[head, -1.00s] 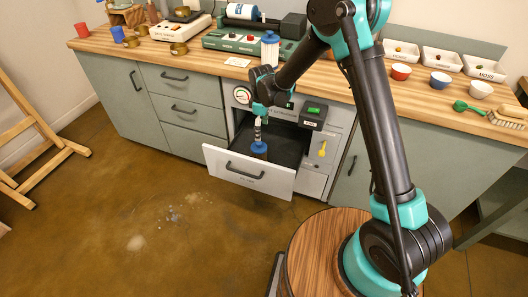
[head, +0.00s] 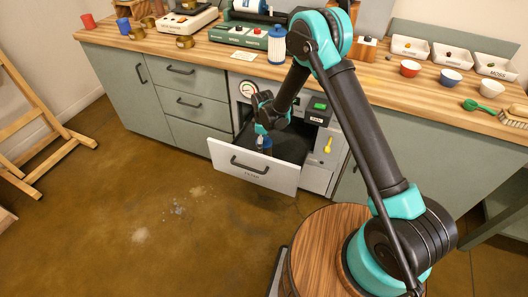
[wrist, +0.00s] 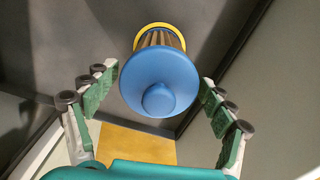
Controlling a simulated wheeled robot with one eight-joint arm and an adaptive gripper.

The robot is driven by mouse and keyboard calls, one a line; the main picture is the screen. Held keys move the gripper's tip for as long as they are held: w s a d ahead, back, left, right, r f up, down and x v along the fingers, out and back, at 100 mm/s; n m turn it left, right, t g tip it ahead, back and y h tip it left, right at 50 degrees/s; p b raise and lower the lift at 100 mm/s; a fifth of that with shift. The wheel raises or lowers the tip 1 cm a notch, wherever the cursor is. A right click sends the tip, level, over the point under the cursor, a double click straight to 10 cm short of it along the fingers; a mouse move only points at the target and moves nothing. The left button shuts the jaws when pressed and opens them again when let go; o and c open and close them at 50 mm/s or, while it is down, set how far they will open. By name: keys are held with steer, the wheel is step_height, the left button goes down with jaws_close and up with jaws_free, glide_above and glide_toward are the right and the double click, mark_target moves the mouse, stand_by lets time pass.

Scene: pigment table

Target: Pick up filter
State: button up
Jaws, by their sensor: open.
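The filter in the open drawer has a blue round cap with a knob (wrist: 160,85), a brown pleated body and a yellow ring at its far end in the wrist view. In the head view only a bit of its blue cap (head: 264,143) shows below my gripper. My gripper (wrist: 153,82) is open, with green-padded fingers on either side of the cap and a visible gap on both sides. Its fingers are mostly hidden in the head view. A second cylinder with blue ends and a pale body (head: 277,46) stands on the counter.
The pulled-out drawer (head: 250,172) has a pale front and dark interior; its walls are close around my gripper. A machine with a green-lit box (head: 319,108) and yellow key-like part (head: 327,146) adjoins on the right. Bowls and trays (head: 411,47) stand on the counter.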

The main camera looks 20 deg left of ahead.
steer(key=shift+w+d+f, duration=0.1)
steer(key=shift+d+f, duration=0.05)
steer(key=shift+f, duration=1.2)
steer(key=shift+d+f, duration=0.1)
steer(key=shift+f, duration=1.2)
steer(key=c, duration=1.3)
steer(key=shift+r, duration=0.1)
steer(key=shift+c, duration=0.2)
